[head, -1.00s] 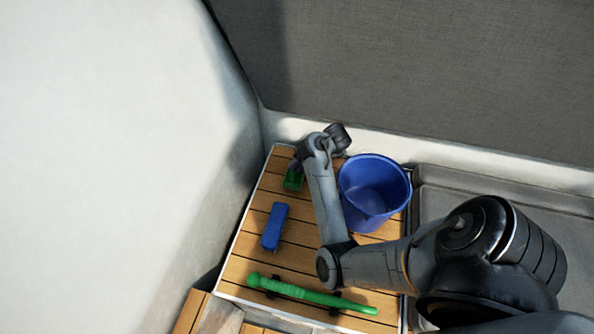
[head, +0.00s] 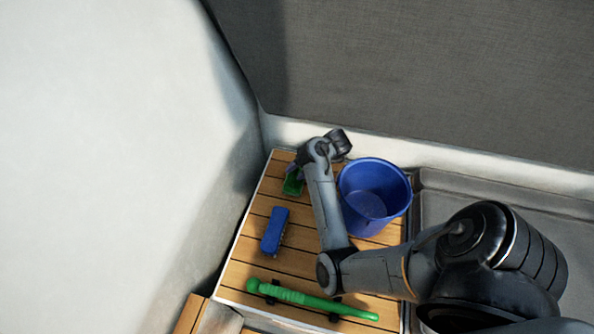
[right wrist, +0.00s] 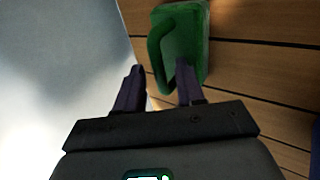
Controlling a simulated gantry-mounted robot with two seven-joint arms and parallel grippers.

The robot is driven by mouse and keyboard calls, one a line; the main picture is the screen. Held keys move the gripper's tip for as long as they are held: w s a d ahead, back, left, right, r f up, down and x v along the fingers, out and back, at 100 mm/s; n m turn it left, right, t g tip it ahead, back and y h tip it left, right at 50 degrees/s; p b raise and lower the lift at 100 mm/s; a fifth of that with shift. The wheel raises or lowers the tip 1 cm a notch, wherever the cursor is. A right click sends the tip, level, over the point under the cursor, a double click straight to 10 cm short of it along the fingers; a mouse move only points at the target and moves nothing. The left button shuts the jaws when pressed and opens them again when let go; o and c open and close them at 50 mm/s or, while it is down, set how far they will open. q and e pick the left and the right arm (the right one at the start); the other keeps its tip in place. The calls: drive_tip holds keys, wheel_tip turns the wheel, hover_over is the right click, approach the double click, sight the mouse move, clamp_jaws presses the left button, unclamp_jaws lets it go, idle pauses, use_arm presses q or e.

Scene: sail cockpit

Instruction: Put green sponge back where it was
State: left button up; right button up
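The green sponge (head: 292,187) lies on the slatted wooden surface near its far left corner, partly hidden by my right gripper (head: 296,172) in the head view. In the right wrist view the green sponge (right wrist: 186,42) is a green block with a loop handle on its left side. My right gripper (right wrist: 158,74) is open, its two dark fingers apart. The right finger overlaps the sponge near the handle; I cannot tell whether it touches. The left finger is clear of the handle. My left gripper is not in view.
A blue bucket (head: 358,190) stands right of my right forearm. A blue brush-like block (head: 274,231) lies nearer on the slats, and a long green handle-like object (head: 310,300) lies along the front edge. A white wall (head: 110,150) rises close on the left.

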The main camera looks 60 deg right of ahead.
drive_tip(key=s+r+n+g+h+p, duration=0.1)
drive_tip(key=s+r+n+g+p, duration=0.1)
drive_tip(key=s+r+n+p, duration=0.65)
drive_tip(key=s+a+m, duration=0.3)
drive_tip(key=a+m, duration=1)
drive_tip(key=a, duration=0.1)
drive_tip(key=s+a+r+m+g, duration=0.1)
drive_tip(key=s+a+m, duration=0.2)
drive_tip(key=a+m, duration=1.1)
drive_tip(key=shift+s+a+r+h, duration=0.2)
drive_tip(key=shift+a+h, duration=0.1)
drive_tip(key=shift+h, duration=0.1)
drive_tip(key=shift+r, duration=0.1)
wheel_tip(320, 180, up, 45)
drive_tip(key=p, duration=4.5)
